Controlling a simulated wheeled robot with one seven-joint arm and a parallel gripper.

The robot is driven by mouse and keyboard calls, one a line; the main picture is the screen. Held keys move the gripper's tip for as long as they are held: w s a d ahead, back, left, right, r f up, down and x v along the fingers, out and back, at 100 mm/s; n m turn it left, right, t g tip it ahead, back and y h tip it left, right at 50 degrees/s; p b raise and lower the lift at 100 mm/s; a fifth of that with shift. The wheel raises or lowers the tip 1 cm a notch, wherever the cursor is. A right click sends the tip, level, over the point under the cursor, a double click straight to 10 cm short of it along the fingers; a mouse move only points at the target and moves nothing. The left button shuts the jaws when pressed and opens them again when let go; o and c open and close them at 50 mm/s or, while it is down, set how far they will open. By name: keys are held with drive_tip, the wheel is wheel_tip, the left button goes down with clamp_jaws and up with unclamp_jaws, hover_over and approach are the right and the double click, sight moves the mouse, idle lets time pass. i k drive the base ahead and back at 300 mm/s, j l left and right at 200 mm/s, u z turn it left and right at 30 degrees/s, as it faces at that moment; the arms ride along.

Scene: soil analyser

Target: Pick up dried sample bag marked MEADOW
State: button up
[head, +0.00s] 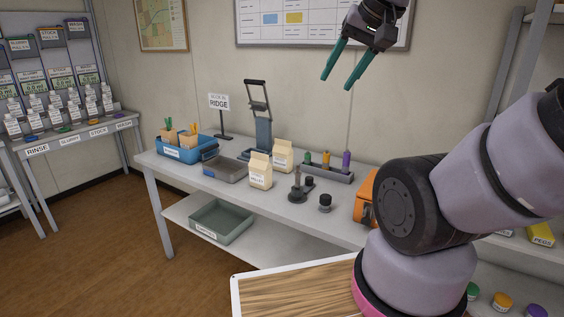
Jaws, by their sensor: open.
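Two tan paper bags stand upright on the grey bench. The front bag (260,171) has a white label that seems to read VALLEY. The other bag (283,155) stands just behind it to the right, and its label is too small to read. I cannot tell for sure which bag is marked MEADOW. My gripper (337,82) is open and empty, with its green fingers pointing down and left. It is raised in front of the wall, above the bench and well apart from the bags.
A blue bin (188,148) with small tan packets, a grey tray (225,170) and a lever press (260,128) stand left of the bags. A rack (325,172) with coloured-topped tubes, dark weights (298,190) and an orange case (365,204) are to the right. A RIDGE sign (219,102) stands behind.

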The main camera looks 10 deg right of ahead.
sight(283, 152)
drive_tip(key=i+j+z, duration=0.1)
drive_tip(key=i+j, duration=0.35)
drive_tip(key=i+j+z, duration=0.15)
drive_tip(key=i+j, duration=0.25)
drive_tip(key=j, duration=0.15)
drive_tip(key=i+j+z, duration=0.1)
drive_tip(key=i+j, duration=0.3)
drive_tip(key=j, duration=0.15)
